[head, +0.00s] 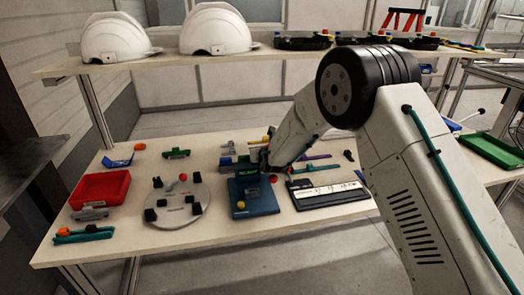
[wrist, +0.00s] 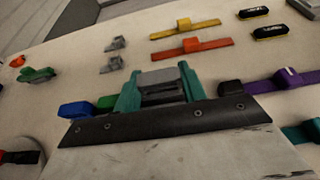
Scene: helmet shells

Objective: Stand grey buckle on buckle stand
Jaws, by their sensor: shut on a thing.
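My gripper (wrist: 161,88) has green fingers, closed on a grey block-like piece (wrist: 162,90) that I take for the grey buckle. In the head view my gripper (head: 250,168) is low over the table, at the back edge of a dark blue block (head: 262,207). The held piece is mostly hidden there by the gripper and arm. Two small grey buckle-like pieces (wrist: 115,52) stand on the table beyond the gripper in the wrist view. I cannot tell for sure which thing is the buckle stand.
A red tray (head: 83,189) and a round grey plate (head: 190,218) with black blocks lie to the left. A white-and-black panel (head: 330,196) lies to the right. Coloured straps (wrist: 191,46) lie behind the gripper. White helmet shells (head: 117,37) sit on the upper shelf.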

